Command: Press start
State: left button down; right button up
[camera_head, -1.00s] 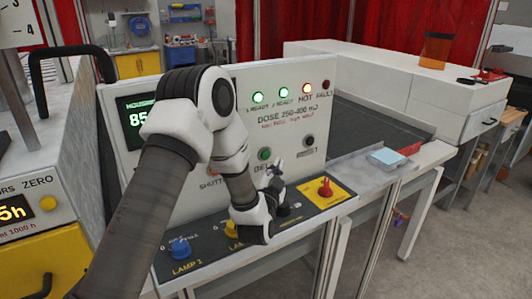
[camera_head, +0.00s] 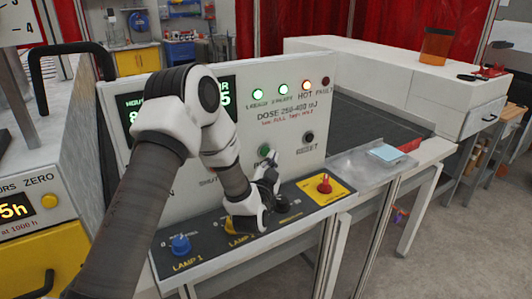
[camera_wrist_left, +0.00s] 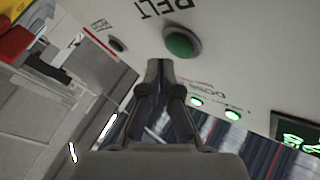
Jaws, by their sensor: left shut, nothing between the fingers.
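A green button (camera_head: 264,150) sits on the upright white control panel (camera_head: 235,125), partly behind my left gripper in the head view. In the left wrist view the green button (camera_wrist_left: 180,42) is beside the label BELT. My left gripper (camera_head: 272,162) is shut and empty, just in front of the panel and close to the green button. In the left wrist view its fingertips (camera_wrist_left: 160,62) are just beside the button's edge; I cannot tell whether they touch. No label reading START is legible. My right gripper is in neither view.
A dark RESET button (camera_head: 308,137) is right of the green one. Lit lamps (camera_head: 283,89) run along the panel's top. A red knob (camera_head: 324,184) on a yellow plate and a blue knob (camera_head: 180,244) stand on the ledge below. My left arm hides part of the panel.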

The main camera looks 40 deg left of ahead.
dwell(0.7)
pick_arm(q)
jog(key=shift+w+a, duration=0.15)
jog(key=shift+a, duration=0.25)
